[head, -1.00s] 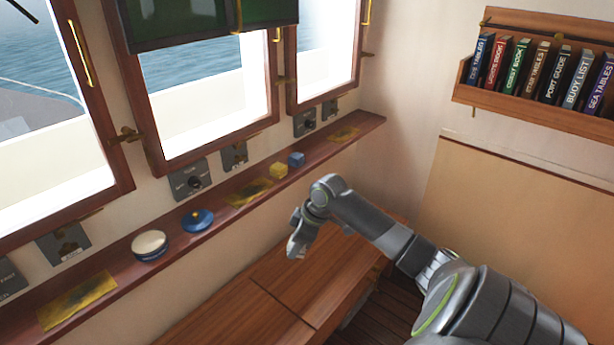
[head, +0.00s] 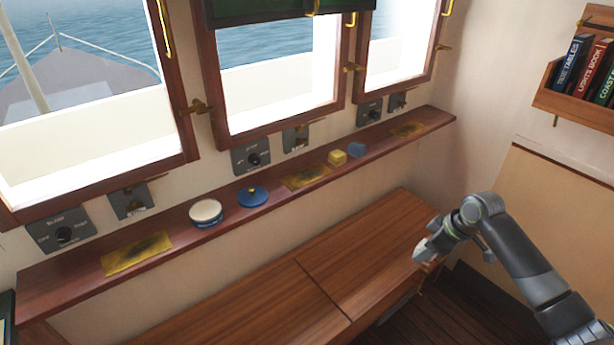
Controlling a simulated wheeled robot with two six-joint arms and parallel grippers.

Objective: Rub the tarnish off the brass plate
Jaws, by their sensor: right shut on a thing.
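Three flat brass plates lie along the wooden ledge under the windows: a near left one (head: 137,254) with a dark tarnish smear, a middle one (head: 306,177), also darkened, and a far right one (head: 409,130) with dark patches. A yellow block (head: 337,158) and a blue block (head: 356,149) sit right of the middle plate. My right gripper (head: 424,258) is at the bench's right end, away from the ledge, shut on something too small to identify. My left gripper is out of view.
The wooden bench top (head: 300,287) below the ledge is clear. Switch panels (head: 251,157) are on the wall above the ledge. A bookshelf (head: 570,105) hangs at the upper right. Dark plank floor (head: 440,310) shows at the lower right.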

